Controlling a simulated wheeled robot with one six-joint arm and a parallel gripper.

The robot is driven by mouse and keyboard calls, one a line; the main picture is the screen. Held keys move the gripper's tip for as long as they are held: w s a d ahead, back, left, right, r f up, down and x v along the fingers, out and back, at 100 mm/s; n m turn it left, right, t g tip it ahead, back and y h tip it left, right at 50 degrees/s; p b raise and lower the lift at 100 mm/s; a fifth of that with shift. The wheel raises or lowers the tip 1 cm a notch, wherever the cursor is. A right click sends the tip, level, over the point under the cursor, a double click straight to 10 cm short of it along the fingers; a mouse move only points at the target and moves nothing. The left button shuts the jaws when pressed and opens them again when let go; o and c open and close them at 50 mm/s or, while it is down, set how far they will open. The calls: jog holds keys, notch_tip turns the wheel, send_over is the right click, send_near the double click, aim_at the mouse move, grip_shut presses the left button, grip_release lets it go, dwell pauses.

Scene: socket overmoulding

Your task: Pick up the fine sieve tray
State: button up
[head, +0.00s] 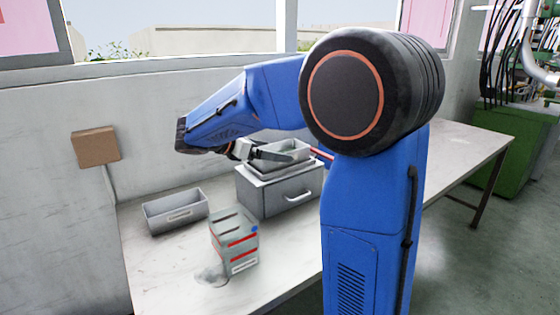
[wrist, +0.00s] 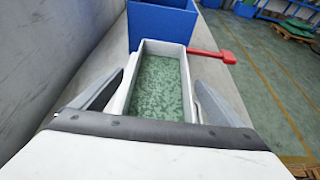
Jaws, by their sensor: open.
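A light grey rectangular tray (wrist: 117,103) with a speckled green mesh-like floor, apparently the fine sieve tray, fills the middle of the wrist view. In the head view the tray (head: 291,160) sits on top of a grey drawer box. My gripper (wrist: 155,95) is open, with one grey finger on each side of the tray's near part. In the head view my gripper (head: 272,153) is at the tray, coming from the left. I cannot tell whether the fingers touch its walls. The tray's near end is hidden by my gripper body.
The grey drawer box (head: 262,194) stands on the worktable (head: 165,261). A blue bin (wrist: 162,24) and a red handle-like piece (wrist: 208,53) lie beyond the tray.

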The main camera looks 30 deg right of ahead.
aim_at(299, 150)
jog(key=x, duration=0.3)
jog(key=shift+d+f, duration=0.1)
jog(key=shift+d, duration=0.25)
jog(key=c, duration=1.4)
